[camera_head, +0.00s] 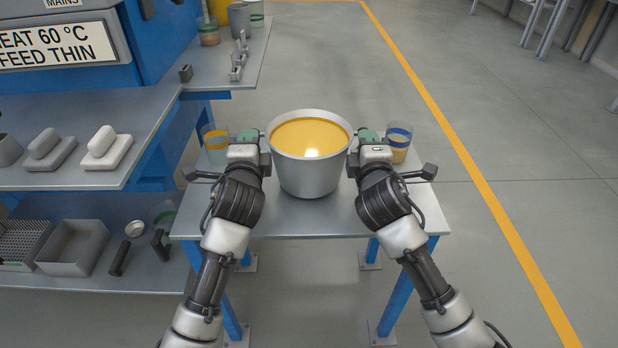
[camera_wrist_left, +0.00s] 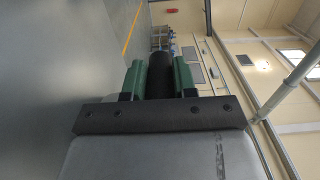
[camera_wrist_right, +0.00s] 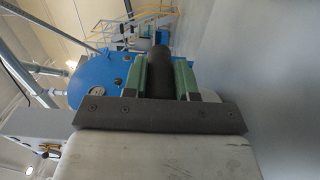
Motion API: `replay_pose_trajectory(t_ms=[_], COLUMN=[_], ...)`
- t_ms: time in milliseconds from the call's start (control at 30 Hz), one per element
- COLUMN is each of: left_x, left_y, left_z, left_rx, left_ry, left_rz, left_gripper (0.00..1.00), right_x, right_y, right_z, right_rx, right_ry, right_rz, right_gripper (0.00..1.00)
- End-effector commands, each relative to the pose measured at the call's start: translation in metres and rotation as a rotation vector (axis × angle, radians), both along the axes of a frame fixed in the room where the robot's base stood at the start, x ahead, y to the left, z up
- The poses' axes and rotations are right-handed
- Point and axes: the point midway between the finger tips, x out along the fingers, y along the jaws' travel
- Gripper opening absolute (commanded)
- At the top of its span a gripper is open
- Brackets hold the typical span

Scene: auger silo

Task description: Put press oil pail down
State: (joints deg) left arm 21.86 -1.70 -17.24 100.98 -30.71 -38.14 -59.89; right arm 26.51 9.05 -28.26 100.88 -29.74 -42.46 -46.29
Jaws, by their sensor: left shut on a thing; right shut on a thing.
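The press oil pail (camera_head: 306,178) is a grey metal bucket, upright, with yellow oil (camera_head: 310,136) inside. It is over the middle of the small metal table; I cannot tell whether its base touches the top. My left gripper (camera_head: 250,138) is at its left side and my right gripper (camera_head: 368,137) at its right side. In the left wrist view the green-padded fingers are closed on a dark round grip (camera_wrist_left: 160,76). The right wrist view shows the same on another dark grip (camera_wrist_right: 160,72).
The small table (camera_head: 330,220) also bears a beaker (camera_head: 215,146) left of the pail and another beaker (camera_head: 398,145) right of it. A blue-legged bench (camera_head: 90,98) with pale blocks stands at the left. Open floor (camera_head: 500,150) lies to the right.

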Motion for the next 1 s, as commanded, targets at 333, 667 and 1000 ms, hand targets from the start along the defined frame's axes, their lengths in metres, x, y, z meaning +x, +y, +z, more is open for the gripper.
replay_pose_trajectory(t_ms=[333, 667, 1000], left_x=[0.000, 0.000, -0.003], left_y=[0.000, 0.000, 0.000], left_z=[-0.007, -0.013, -0.014], left_rx=[-0.001, 0.000, 0.000], left_ry=[-0.010, 0.000, 0.000], left_rz=[-0.001, 0.000, 0.000], left_gripper=[0.00, 0.53, 0.53], right_x=[0.000, 0.000, 0.000], right_y=[0.000, 0.000, 0.000], right_z=[-0.007, -0.013, -0.013], right_rx=[0.001, 0.000, 0.000], right_ry=[-0.009, 0.000, 0.000], right_rz=[0.001, 0.000, 0.000], right_gripper=[0.00, 0.53, 0.53])
